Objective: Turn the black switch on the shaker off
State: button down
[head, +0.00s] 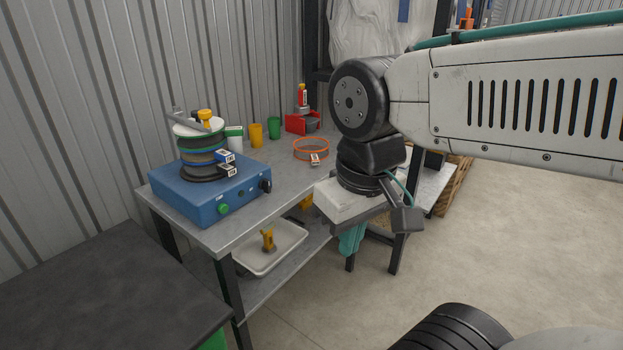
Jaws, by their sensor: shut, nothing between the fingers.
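The shaker (208,188) is a blue box on the left part of a grey metal table, with a stack of round sieves (203,152) on top. The black switch (266,186) sits at the right end of its front face; its setting is too small to tell. A green knob (223,209) is at the left of the same face. My gripper (364,207) hangs below my wrist, right of the shaker and apart from it, in front of the table's right part. It is shut and empty; its fingertips are hard to make out.
The metal table (225,237) also bears yellow (256,135) and green (274,128) cups, a red bin (302,122) and an orange-rimmed sieve (311,150). A white tray (270,247) is on its lower shelf. A dark table (100,295) stands front left. Floor at right is clear.

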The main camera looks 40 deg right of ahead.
aim_at(263, 184)
jog(key=z, duration=0.3)
jog(key=k, duration=1.1)
jog(key=u, duration=0.8)
jog(key=i, duration=1.25)
jog(key=z, duration=0.55)
